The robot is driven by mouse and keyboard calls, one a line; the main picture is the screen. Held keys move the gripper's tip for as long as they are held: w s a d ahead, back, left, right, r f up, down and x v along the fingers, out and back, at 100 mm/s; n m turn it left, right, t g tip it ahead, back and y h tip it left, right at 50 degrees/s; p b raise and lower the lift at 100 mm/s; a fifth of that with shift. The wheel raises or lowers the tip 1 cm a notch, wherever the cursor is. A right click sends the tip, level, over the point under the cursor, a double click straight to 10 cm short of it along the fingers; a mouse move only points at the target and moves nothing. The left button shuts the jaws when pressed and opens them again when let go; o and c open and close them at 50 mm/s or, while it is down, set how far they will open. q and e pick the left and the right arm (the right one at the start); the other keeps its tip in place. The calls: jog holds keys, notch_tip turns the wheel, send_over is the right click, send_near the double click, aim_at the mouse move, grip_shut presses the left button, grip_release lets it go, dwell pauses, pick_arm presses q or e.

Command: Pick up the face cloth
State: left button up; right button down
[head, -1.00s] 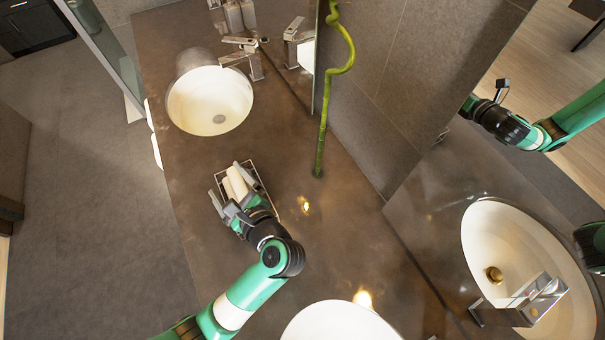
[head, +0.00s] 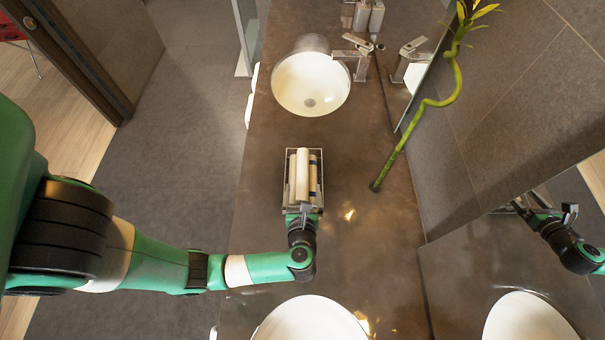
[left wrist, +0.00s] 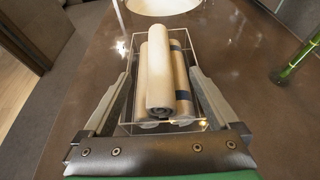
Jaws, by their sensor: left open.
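Rolled cream face cloths lie in a clear tray with a thin metal rim (left wrist: 126,48) on the vanity counter. One cloth (left wrist: 158,75) rests on top of the others, and it also shows in the head view (head: 302,175). A lower roll at the right (left wrist: 180,75) has a dark band. My left gripper (left wrist: 158,88) is open, its two fingers spread on either side of the rolls at the tray's near end. In the head view the left gripper (head: 302,205) is at the near edge of the tray. My right gripper is not in view.
A white sink (head: 311,85) with a metal faucet (head: 356,58) is beyond the tray, and another sink (head: 310,320) is nearer. A green bamboo stalk (head: 400,148) stands to the right by the mirror. Counter around the tray is clear.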

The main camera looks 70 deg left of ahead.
aim_at(302, 178)
pick_arm(q)
jog(key=shift+r+x, duration=0.15)
jog(key=shift+x, duration=1.25)
jog(key=shift+r+x, duration=0.15)
jog(key=shift+x, duration=1.2)
jog(key=shift+s+a, duration=0.1)
jog(key=shift+a, duration=0.1)
jog(key=shift+c, duration=0.2)
jog(key=c, duration=1.4)
jog(key=shift+r, duration=0.15)
